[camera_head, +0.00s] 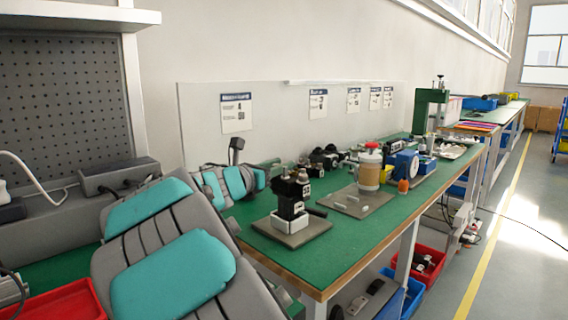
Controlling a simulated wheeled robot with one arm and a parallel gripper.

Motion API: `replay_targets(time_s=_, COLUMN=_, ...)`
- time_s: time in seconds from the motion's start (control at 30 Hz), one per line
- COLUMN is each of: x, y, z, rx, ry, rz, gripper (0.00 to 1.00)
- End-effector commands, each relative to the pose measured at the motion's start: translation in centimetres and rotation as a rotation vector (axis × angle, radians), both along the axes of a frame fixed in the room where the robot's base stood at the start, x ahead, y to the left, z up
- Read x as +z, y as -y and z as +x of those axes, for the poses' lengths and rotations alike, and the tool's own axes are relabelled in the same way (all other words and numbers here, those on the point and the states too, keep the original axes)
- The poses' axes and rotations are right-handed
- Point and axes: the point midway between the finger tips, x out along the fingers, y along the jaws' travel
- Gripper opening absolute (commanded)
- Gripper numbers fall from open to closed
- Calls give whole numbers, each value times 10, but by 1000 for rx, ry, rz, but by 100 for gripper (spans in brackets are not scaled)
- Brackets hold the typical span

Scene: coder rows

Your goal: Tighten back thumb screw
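A black coder device (292,192) stands upright in a white base (290,222) on a grey plate (312,232), on the green bench. A short dark rod sticks out to its right, low down. The back thumb screw cannot be made out; the far side of the device is hidden. Grey and teal padded parts (172,276), which look like my own arm, fill the lower left. A smaller teal and grey part (226,184) lies behind, left of the device. I cannot make out any gripper fingers.
A second plate (345,203) with small parts and a white-and-tan container (370,168) stand farther along the green bench (345,246). A blue device (403,164) and an orange bottle (403,187) are beyond. Red bins (428,262) sit below. Bare bench surface lies right of the device.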

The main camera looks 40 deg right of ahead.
Motion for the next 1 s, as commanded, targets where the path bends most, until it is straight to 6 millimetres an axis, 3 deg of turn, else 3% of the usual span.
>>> replay_targets(time_s=0.2, x=0, y=16, z=3, rx=0, ry=-1, rz=0, gripper=40)
replay_targets(time_s=0.47, x=0, y=17, z=3, rx=0, ry=0, rz=-1, gripper=40)
replay_targets(time_s=0.8, x=0, y=17, z=3, rx=0, ry=0, rz=-1, gripper=2)
replay_targets(time_s=1.0, x=1, y=17, z=3, rx=0, ry=0, rz=-1, gripper=0)
